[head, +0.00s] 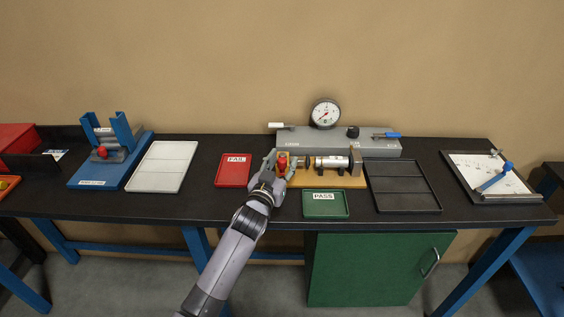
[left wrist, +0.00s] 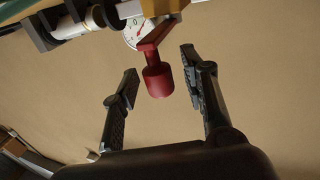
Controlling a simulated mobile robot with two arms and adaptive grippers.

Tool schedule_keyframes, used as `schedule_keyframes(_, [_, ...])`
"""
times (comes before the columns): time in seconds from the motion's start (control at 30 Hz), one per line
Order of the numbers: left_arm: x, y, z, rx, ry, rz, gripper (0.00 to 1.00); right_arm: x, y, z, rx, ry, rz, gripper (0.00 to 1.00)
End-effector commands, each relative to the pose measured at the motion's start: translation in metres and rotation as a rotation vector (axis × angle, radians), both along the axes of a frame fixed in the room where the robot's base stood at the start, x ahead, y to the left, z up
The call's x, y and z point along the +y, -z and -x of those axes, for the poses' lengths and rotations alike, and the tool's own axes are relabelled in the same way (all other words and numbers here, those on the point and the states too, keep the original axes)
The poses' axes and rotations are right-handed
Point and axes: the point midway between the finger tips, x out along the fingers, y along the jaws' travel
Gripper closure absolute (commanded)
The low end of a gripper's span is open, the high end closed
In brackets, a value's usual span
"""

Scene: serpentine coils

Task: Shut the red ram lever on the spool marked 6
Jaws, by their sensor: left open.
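The red ram lever (head: 282,166) stands at the left end of a spool fixture on a wooden base (head: 338,182). The metal spool (head: 330,162) lies horizontally there; I cannot read a 6 on it. My left gripper (head: 280,163) is at the lever, its fingers spread on either side of it. In the left wrist view, the lever's red knob (left wrist: 158,81) shows between the two open fingers (left wrist: 160,68), with a gap on both sides. The gripper hides part of the fixture's left end. My right gripper is not in view.
A red FAIL tray (head: 233,178) lies left of the fixture, a green PASS tray (head: 325,211) in front, and a black divided tray (head: 402,195) to the right. A grey test bench (head: 300,143) with a round gauge (head: 325,113) stands behind.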

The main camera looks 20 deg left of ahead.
Motion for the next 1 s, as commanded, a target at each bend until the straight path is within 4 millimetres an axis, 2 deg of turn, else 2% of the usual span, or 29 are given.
schedule_keyframes(0.13, [-0.0001,-0.0002,0.0001,-0.001,0.0,0.001,0.6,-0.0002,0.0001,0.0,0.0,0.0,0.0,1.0])
schedule_keyframes(0.73, [-0.0002,-0.0003,0.0004,-0.001,0.0,0.001,1.0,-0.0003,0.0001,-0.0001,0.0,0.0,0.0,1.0])
schedule_keyframes(1.0, [-0.0002,-0.0002,0.0004,-0.001,0.0,0.001,1.0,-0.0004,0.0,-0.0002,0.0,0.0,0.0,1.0])
